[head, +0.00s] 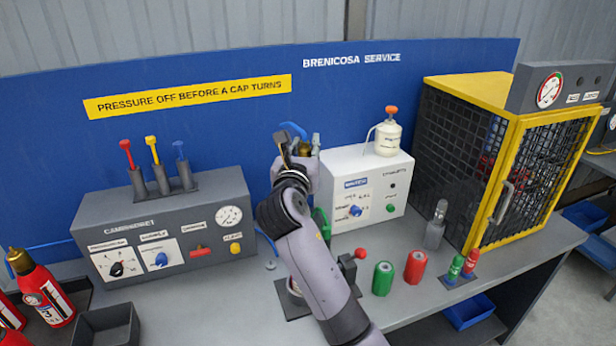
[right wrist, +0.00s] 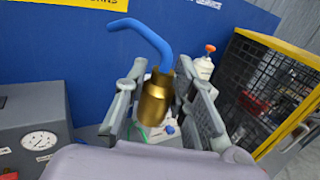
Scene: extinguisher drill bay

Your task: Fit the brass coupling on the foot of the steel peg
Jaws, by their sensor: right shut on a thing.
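My right gripper (head: 299,150) is raised in front of the blue back panel, at the left end of the white unit. It is shut on the brass coupling (right wrist: 156,102), which sits between the two fingers in the right wrist view. A bent blue hose (right wrist: 146,34) comes out of the coupling's top. In the head view the coupling is mostly hidden by the fingers. What looks like the steel peg (head: 440,212) stands upright in a grey base (head: 433,236) on the bench, to the right of and below the gripper, well apart from it. My left gripper is not in view.
A white unit (head: 385,205) with a white bottle (head: 388,138) on top stands behind the arm. A yellow-framed mesh cage (head: 520,170) is right of the peg. Green (head: 383,279) and red (head: 415,267) cylinders stand in front. A grey console (head: 165,235) is at left.

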